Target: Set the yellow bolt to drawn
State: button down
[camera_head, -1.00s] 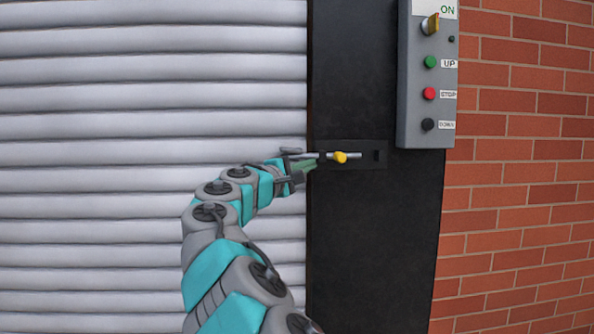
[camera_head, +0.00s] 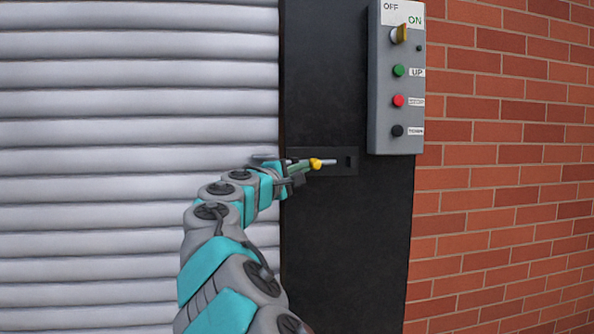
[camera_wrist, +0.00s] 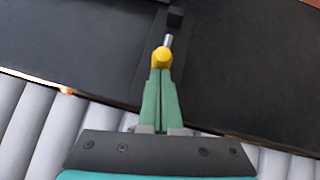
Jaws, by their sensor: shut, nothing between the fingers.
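The yellow bolt (camera_head: 316,163) is a yellow knob on a thin metal rod, set on a dark plate (camera_head: 338,168) on the black post beside the shutter. The rod's tip points right, short of a dark socket on the plate. My gripper (camera_head: 303,166) is at the knob's left side, its fingers together. In the wrist view the green fingers of my gripper (camera_wrist: 161,78) are shut side by side, their tips at the yellow knob (camera_wrist: 162,56), with nothing seen between them. Whether they touch the knob is hard to tell. The rod's left part is hidden by my gripper.
A grey control box (camera_head: 396,80) with a yellow switch and green, red and black buttons hangs above right of the bolt. A white slatted shutter (camera_head: 130,120) fills the left, and a red brick wall (camera_head: 500,170) the right.

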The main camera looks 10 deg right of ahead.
jog(key=d, duration=0.7)
jog(key=w+a+b+v, duration=0.1)
jog(key=w+a+v, duration=0.1)
jog(key=v, duration=1.1)
jog(key=shift+a, duration=0.15)
jog(key=shift+w+f, duration=0.1)
